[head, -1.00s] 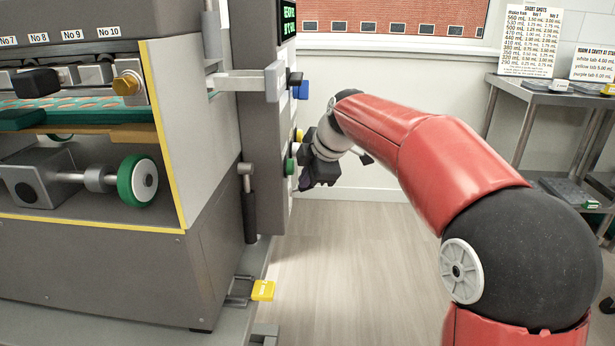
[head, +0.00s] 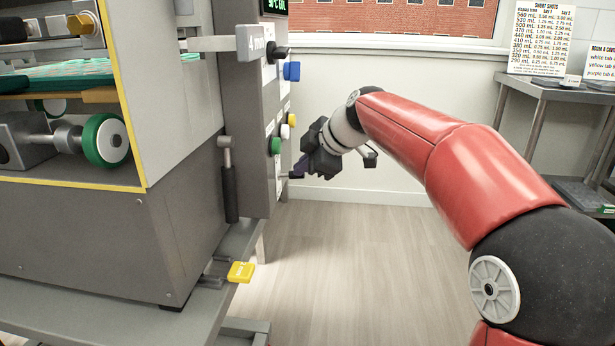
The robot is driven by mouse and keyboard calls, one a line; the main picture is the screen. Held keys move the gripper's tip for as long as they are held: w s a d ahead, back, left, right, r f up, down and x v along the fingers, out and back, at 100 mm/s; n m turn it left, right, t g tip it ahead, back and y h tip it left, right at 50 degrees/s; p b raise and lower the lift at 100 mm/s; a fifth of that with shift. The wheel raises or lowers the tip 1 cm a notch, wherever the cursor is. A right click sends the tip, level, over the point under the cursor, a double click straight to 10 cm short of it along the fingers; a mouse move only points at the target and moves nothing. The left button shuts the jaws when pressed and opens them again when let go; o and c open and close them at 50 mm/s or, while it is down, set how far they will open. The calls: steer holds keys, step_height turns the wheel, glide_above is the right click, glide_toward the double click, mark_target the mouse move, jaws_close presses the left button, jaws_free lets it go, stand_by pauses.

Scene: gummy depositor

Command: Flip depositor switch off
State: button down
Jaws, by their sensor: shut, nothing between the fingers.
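The depositor's grey control panel (head: 270,100) is seen nearly edge-on at the left of my arm. It carries a black knob (head: 277,51), a blue knob (head: 291,70), a yellow button (head: 291,119) and a green button (head: 275,146). A small switch lever (head: 284,176) seems to stick out low on the panel, below the green button. My gripper (head: 298,171) is shut and empty, with its dark purple-tinted fingertips right by this lever. I cannot tell whether they touch. The switch's position cannot be made out.
The depositor's grey body (head: 90,240) fills the left, with a yellow pedal (head: 241,272) low at its front. Steel shelving (head: 560,95) stands at the right. The floor (head: 340,270) between them is clear.

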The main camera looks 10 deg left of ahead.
steer(key=shift+d+f+b, duration=0.3)
steer(key=shift+f+b, duration=0.3)
steer(key=shift+b, duration=0.2)
steer(key=shift+r, duration=0.1)
steer(key=shift+r+p, duration=0.5)
steer(key=shift+r, duration=0.15)
steer(key=shift+s, duration=0.1)
